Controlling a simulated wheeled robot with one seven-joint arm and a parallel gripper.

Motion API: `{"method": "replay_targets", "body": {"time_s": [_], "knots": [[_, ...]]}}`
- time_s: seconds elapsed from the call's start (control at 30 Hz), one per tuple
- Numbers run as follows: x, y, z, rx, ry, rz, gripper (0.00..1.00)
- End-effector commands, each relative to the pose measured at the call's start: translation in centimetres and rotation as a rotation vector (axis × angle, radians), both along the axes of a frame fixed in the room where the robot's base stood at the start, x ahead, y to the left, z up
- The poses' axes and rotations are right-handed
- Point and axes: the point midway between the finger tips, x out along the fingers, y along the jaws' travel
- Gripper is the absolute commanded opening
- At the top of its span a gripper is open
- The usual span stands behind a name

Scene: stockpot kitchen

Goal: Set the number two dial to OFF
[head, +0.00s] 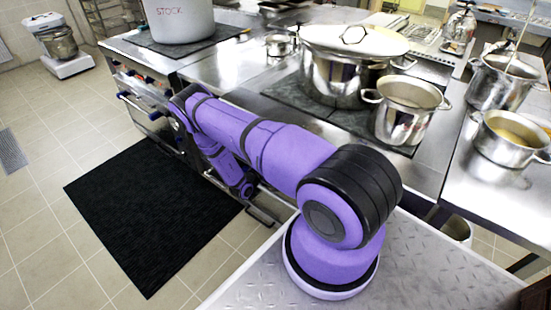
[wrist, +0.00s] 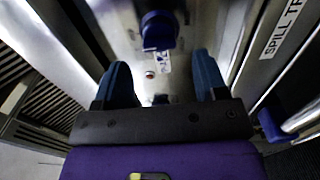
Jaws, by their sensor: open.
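A dark blue dial (wrist: 158,30) shows at the top middle of the wrist view, on a steel panel. Below it are a small round orange-red spot (wrist: 150,74) and a small printed label (wrist: 167,64), too blurred to read. I cannot tell whether this is the number two dial, or its setting. My gripper (wrist: 161,64) is open, its two blue fingers apart with nothing between them. The dial lies beyond the fingertips, roughly between their lines, and appears untouched. In the head view my purple arm reaches to the range front (head: 135,88), and my gripper is hidden.
A strip marked SPILL TR (wrist: 285,28) and a blue-ended handle (wrist: 272,126) lie right of the gripper in the wrist view. The STOCK pot (head: 180,20) and a large lidded pot (head: 345,75) stand on the range. A black mat (head: 145,210) lies on open floor.

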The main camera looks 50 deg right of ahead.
Motion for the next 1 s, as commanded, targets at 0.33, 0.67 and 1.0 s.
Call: {"method": "replay_targets", "body": {"time_s": [0.33,0.67,1.0], "knots": [[-0.4,5.0,0.0,0.001,0.002,0.001,0.66],[-0.5,5.6,0.0,0.000,0.002,0.000,0.66],[-0.5,5.6,0.0,0.001,0.002,0.000,0.66]]}}
